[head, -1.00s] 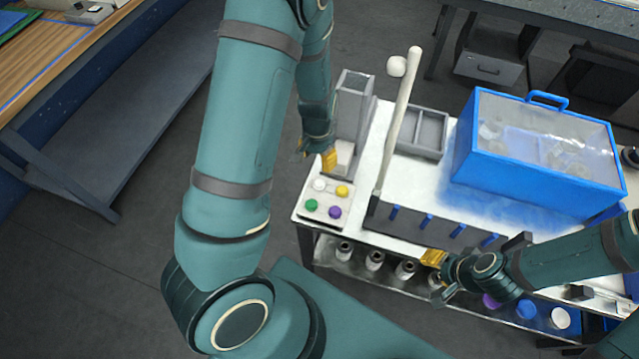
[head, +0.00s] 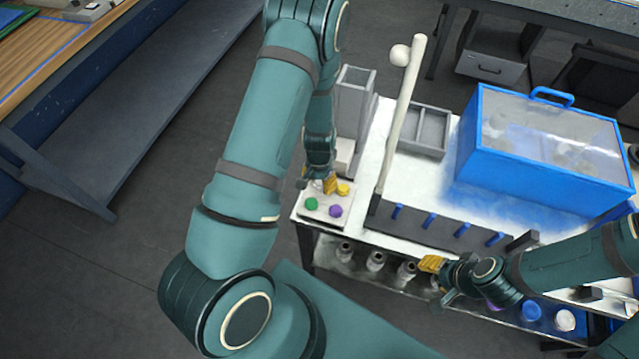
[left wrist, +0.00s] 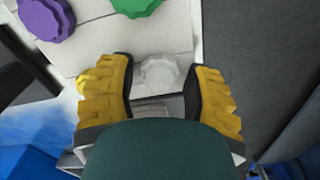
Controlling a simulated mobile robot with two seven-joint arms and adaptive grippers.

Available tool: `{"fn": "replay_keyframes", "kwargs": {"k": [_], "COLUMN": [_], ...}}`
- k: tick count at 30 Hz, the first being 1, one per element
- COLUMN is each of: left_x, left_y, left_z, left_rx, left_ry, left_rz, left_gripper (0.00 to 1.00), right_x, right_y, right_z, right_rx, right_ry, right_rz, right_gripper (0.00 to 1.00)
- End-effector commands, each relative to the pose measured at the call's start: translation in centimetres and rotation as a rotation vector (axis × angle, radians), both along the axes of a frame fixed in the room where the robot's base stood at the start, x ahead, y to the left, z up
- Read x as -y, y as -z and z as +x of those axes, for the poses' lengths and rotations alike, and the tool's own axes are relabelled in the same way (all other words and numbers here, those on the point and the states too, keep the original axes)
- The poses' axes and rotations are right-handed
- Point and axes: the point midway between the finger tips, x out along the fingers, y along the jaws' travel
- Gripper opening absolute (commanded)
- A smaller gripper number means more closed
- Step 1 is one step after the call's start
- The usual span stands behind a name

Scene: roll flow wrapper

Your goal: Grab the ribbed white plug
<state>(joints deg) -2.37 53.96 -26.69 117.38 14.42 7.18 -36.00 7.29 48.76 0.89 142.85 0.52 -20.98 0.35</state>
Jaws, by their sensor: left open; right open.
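The ribbed white plug (left wrist: 160,73) shows in the left wrist view between the yellow fingertips of my left gripper, on a pale panel. My left gripper (left wrist: 164,90) is open around it, and I cannot tell if a finger touches it. In the head view my left gripper (head: 328,184) hangs over the panel (head: 322,216) and mostly hides the white plug. A green plug (head: 311,204), a purple plug (head: 335,211) and a yellow plug (head: 343,189) sit on the same panel. My right gripper (head: 432,275) is open and empty near the table's front edge.
A grey rack with blue pegs (head: 429,221) and a tall white post (head: 402,110) stand right of the panel. A grey upright box (head: 353,105) stands behind it. A blue clear-topped case (head: 535,160) and a grey divided tray (head: 424,131) are further right.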

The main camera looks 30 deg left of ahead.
Motion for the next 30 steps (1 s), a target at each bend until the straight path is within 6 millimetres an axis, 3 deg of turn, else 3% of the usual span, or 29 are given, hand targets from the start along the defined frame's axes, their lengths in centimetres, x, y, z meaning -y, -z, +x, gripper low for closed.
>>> {"fn": "replay_keyframes", "kwargs": {"k": [8, 11, 12, 23, 30], "left_x": [0.0, 0.0, 0.0, 0.0, 0.0], "left_y": [0.3, 0.3, 0.3, 0.1, -3.3], "left_z": [0.0, 0.0, 0.0, 0.0, 0.1], "left_rx": [0.0, 0.0, 0.0, 0.0, 0.004], "left_ry": [0.0, 0.0, 0.0, 0.0, 0.001], "left_rz": [0.0, 0.0, 0.0, 0.0, 0.0], "left_gripper": [0.5, 0.27, 0.25, 0.25, 0.25], "right_x": [0.0, 0.0, 0.0, 0.0, 0.0], "right_y": [0.0, 0.0, 0.0, 0.0, -0.7], "right_z": [0.0, 0.0, 0.0, 0.0, 0.2], "right_rx": [-0.001, -0.001, -0.001, 0.0, 0.004], "right_ry": [0.0, 0.0, 0.0, 0.0, 0.004], "right_rz": [0.0, 0.0, 0.0, 0.0, -0.001], "right_gripper": [0.47, 0.47, 0.47, 0.47, 0.47]}}
